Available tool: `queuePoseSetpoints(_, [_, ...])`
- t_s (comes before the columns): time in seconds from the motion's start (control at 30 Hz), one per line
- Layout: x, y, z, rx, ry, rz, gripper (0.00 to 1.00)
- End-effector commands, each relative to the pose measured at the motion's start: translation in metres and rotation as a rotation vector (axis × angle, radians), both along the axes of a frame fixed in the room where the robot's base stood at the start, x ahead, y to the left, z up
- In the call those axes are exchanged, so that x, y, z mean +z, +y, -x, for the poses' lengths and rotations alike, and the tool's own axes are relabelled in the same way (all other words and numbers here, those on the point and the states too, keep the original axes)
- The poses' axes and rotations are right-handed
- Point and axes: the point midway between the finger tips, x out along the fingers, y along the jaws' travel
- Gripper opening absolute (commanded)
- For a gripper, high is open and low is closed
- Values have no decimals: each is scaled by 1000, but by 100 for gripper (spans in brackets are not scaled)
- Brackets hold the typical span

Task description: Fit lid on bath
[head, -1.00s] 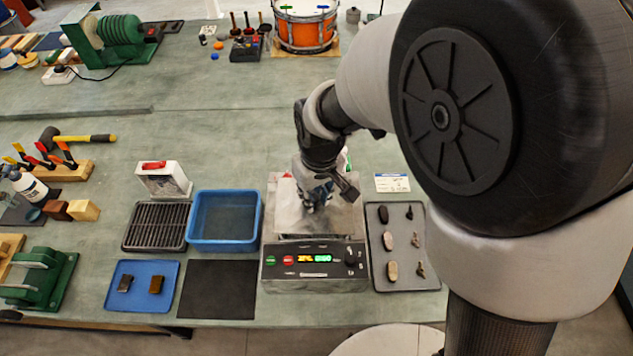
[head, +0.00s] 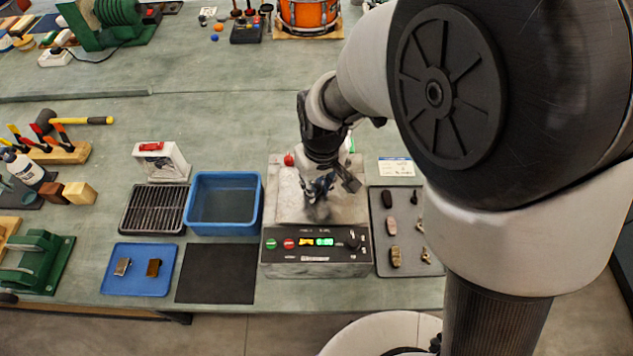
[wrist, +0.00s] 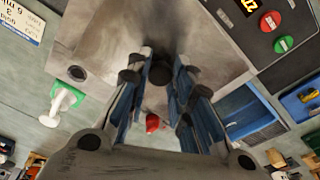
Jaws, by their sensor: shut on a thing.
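The bath (head: 315,268) is a grey metal unit with a lit front panel, green and red buttons and a black dial. Its flat metal lid (head: 290,205) lies over the top of the unit, roughly in line with it; I cannot tell whether it is fully seated. My gripper (head: 318,200) is above the lid's middle, pointing down. In the wrist view my gripper (wrist: 163,92) has its blue-padded fingers on either side of the lid's black knob (wrist: 160,73), shut on it. The lid surface (wrist: 112,50) fills the upper middle there.
Left of the bath are a blue tub (head: 224,228), a black rack (head: 153,212), a dark mat (head: 216,290) and a blue tray (head: 140,290). A grey tray (head: 410,262) with small parts is close on the right. A white card (head: 396,167) lies behind it.

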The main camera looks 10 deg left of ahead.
Motion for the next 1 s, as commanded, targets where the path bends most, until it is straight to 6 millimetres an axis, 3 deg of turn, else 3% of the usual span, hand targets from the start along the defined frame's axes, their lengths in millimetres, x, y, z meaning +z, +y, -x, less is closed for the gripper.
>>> queuePoseSetpoints(0.7, [-9,0,0,0,-1,-1,0])
queuePoseSetpoints(0.73, [-9,0,0,0,-1,-1,21])
queuePoseSetpoints(1.0, [-9,0,0,0,0,0,39])
